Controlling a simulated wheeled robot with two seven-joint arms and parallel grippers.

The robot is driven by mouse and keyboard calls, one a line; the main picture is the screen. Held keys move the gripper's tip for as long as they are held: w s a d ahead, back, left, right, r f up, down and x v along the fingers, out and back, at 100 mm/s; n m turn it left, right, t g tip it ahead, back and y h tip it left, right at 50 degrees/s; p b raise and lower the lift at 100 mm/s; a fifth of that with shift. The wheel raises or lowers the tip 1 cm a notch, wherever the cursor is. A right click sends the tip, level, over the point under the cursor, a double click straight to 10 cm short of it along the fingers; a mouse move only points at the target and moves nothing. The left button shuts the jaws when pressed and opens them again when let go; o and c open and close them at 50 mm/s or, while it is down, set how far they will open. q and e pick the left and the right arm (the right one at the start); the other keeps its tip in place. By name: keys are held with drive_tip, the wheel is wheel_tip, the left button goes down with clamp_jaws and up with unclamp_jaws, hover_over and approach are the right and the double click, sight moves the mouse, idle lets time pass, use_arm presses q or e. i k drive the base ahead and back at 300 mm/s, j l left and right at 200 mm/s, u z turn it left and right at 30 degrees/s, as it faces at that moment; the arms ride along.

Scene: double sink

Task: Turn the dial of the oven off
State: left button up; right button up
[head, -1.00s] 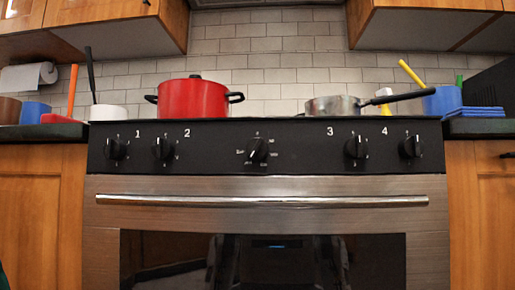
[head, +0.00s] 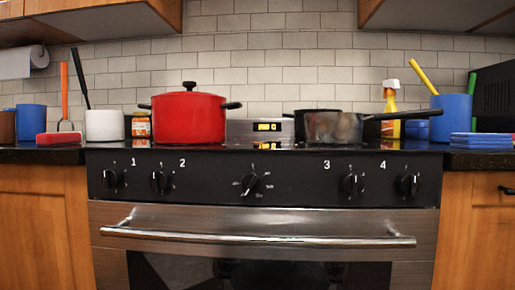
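The oven (head: 265,217) stands straight ahead, with a black control panel (head: 215,178) above a steel door. The oven dial (head: 250,185) is the round black knob in the middle of the panel, with small white markings around it. Its grip ridge looks tilted; the exact setting is too small to read. Two burner knobs, 1 (head: 110,179) and 2 (head: 159,182), are to its left. Burner knobs 3 (head: 352,185) and 4 (head: 407,184) are to its right. Neither of my grippers is in view.
A steel handle bar (head: 258,238) juts out below the panel. A red pot (head: 189,118) and a pan (head: 335,126) stand on the stovetop. Counters with utensils and containers flank the stove. The space before the dial looks clear.

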sight(252, 182)
drive_tip(key=l+u, duration=0.15)
drive_tip(key=l, duration=1.65)
